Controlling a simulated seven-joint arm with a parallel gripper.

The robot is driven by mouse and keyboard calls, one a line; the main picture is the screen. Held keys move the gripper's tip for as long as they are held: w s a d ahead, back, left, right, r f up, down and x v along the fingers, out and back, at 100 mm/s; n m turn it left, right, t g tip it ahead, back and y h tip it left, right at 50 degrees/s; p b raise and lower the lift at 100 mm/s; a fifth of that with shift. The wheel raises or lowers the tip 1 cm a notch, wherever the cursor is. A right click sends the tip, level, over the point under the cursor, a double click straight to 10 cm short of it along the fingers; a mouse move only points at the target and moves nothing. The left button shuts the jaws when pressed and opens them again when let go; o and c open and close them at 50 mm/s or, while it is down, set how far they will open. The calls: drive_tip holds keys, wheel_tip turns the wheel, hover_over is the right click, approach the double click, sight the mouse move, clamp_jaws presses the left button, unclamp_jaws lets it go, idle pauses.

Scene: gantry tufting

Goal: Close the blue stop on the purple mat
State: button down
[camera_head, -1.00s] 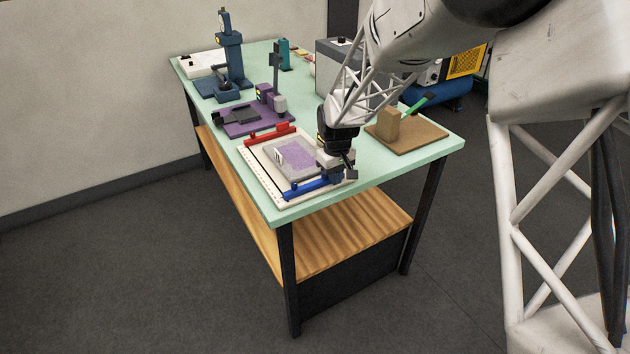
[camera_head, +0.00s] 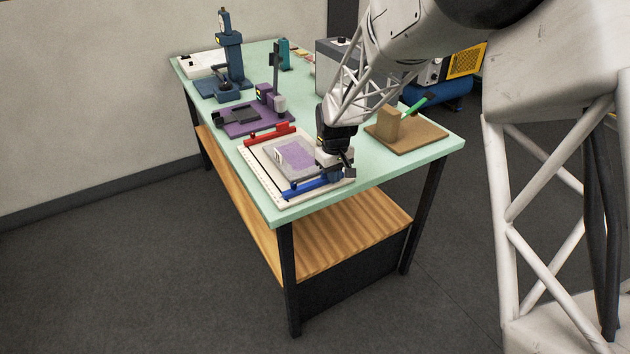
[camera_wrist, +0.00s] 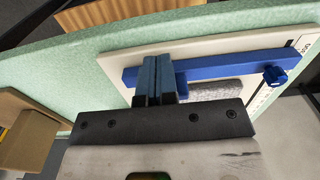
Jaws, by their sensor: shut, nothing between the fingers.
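The blue stop (camera_head: 307,188) is a bar along the front edge of a white board (camera_head: 257,172). It also shows in the wrist view (camera_wrist: 225,69), with a blue knob (camera_wrist: 275,76) at its right end there. The purple mat (camera_head: 296,154) lies on the board behind the stop, with a grey border; a grey edge (camera_wrist: 215,90) shows beside the bar in the wrist view. I cannot tell whether stop and mat touch. My gripper (camera_head: 338,175) is at the stop's right end. In the wrist view its fingers (camera_wrist: 155,75) are shut together and overlap the bar's left part; contact is unclear.
A red stop (camera_head: 270,134) lies across the board's far side. A brown board with a wooden block (camera_head: 388,124) and green piece stands to the right. A purple fixture (camera_head: 243,118) and a blue press (camera_head: 230,66) stand farther back. The table's front edge is close.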

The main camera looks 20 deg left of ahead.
drive_tip(key=shift+w+a, duration=2.45)
idle(3.0)
drive_tip(key=shift+s+d, duration=0.45)
idle(0.8)
drive_tip(key=shift+r, duration=0.1)
wheel_tip(320, 180, up, 8)
idle(1.5)
